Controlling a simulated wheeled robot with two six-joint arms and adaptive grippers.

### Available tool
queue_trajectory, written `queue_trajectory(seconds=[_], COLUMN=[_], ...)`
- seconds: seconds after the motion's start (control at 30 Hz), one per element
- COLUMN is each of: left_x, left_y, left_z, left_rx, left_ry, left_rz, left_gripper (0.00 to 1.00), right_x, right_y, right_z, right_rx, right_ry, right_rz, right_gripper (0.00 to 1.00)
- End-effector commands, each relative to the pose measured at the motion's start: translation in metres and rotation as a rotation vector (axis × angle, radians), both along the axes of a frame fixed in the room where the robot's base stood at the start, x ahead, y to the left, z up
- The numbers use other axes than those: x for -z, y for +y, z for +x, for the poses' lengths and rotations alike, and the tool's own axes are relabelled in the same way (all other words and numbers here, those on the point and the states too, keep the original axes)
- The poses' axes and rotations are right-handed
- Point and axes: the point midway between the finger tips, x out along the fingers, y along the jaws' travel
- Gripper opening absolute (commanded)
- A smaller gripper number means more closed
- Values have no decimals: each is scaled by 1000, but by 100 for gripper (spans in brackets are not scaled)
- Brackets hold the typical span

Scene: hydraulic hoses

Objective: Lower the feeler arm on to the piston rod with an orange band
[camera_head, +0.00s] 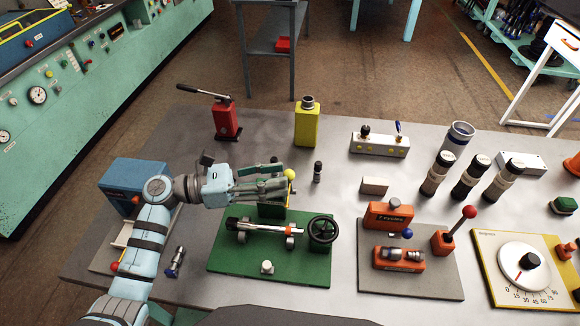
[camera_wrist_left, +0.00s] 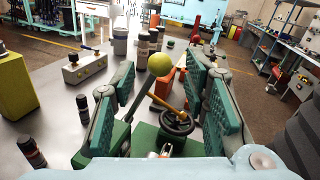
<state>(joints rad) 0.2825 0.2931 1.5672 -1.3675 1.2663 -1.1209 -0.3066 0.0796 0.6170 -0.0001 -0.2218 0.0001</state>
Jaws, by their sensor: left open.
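A green fixture plate (camera_head: 225,268) lies on the grey bench. A piston rod (camera_head: 262,228) rests across it on rollers, with an orange band (camera_head: 288,230) near its right end, beside a black handwheel (camera_head: 323,230). Behind the rod a lever with a yellow ball (camera_head: 291,174) stands raised, apparently the feeler arm; its lower part is hidden by my gripper. In the left wrist view the ball (camera_wrist_left: 159,64) shows on a slanting stem between my fingers. My left gripper (camera_head: 283,188) is open just behind and above the rod; I cannot tell whether it touches the stem.
A red hand pump (camera_head: 225,118) and a yellow bottle (camera_head: 307,124) stand behind. A small dark cylinder (camera_head: 317,172) stands right of the ball. An orange valve block (camera_head: 390,215) on a grey plate lies to the right. A blue box (camera_head: 138,178) stands left.

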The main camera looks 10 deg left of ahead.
Motion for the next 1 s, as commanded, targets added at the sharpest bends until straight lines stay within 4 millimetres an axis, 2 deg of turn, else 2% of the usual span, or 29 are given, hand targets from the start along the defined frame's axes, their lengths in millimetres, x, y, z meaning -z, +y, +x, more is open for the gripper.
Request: queue_trajectory(seconds=[0.1,0.2,0.53,0.8,1.0], left_x=[-3,-2,0,0,0], left_y=[-20,-31,-36,-35,-35], left_z=[7,10,12,12,12], left_rx=[0,-2,-3,-4,-4], left_ry=[0,-1,-1,-1,-1], left_rz=[-3,0,1,1,1], left_gripper=[41,41,41,0,0], right_x=[-8,-10,-10,-10,-10], right_y=[0,0,0,0,0], right_z=[6,9,7,7,6], right_rx=[-1,-1,-1,-1,-1], right_ry=[-11,-15,-13,-11,-11], right_rz=[-1,-1,-1,-1,-1], right_gripper=[40,40,40,40,40])
